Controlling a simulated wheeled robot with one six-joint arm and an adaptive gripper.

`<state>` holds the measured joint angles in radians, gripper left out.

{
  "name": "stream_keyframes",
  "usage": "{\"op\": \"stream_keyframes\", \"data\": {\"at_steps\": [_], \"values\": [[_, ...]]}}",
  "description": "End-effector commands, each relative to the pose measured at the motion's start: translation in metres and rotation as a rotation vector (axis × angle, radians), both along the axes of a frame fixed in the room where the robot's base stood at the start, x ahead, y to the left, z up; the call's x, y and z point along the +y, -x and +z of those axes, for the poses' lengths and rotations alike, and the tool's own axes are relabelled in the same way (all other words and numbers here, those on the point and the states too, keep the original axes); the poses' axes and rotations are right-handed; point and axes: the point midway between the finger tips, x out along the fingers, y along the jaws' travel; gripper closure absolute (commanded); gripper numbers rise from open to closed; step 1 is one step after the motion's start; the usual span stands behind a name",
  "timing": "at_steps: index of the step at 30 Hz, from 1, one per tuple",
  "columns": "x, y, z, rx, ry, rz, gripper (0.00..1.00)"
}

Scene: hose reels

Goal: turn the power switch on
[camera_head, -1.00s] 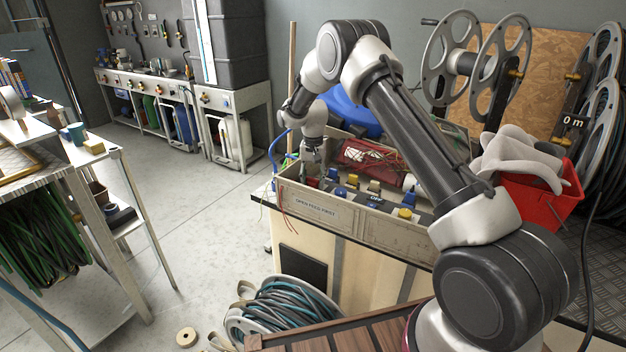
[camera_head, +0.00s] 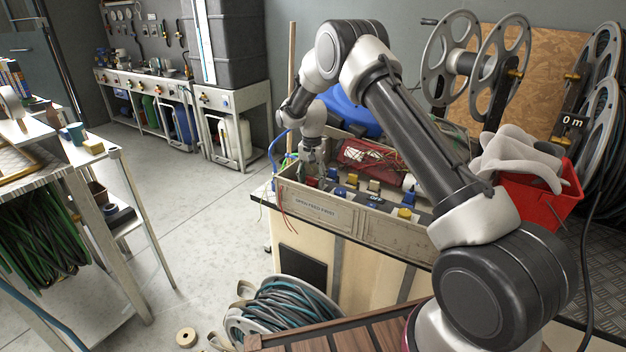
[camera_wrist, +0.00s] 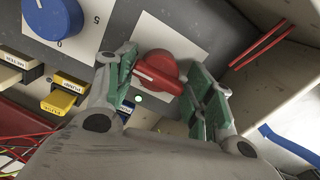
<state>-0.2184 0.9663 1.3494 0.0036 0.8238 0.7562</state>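A red rotary knob (camera_wrist: 158,72) with a pale pointer line sits on a white plate (camera_wrist: 150,40) in the wrist view. I take it as the power switch, though no label on it is readable. My gripper (camera_wrist: 161,64) is open, with one green-padded finger on each side of the knob. A gap shows at the left finger; whether the right pad touches the knob, I cannot tell. In the head view my gripper (camera_head: 312,160) is over the left end of the control box (camera_head: 318,205), and the knob there is too small to make out well.
In the wrist view a blue dial (camera_wrist: 52,16) is at upper left and a yellow labelled switch (camera_wrist: 58,101) at left. A box wall (camera_wrist: 262,52) rises close at the right. Loose red wires (camera_wrist: 20,148) lie at lower left. A red bucket (camera_head: 540,200) stands right of the box.

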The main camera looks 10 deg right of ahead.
Motion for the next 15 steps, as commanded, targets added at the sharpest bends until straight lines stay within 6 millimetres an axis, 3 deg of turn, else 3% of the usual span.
{"op": "stream_keyframes", "data": {"at_steps": [10,15], "values": [[-0.002,0.0,0.003,0.0,0.002,0.001,0.42],[-0.002,-0.001,0.027,-0.003,0.002,0.001,0.42]]}}
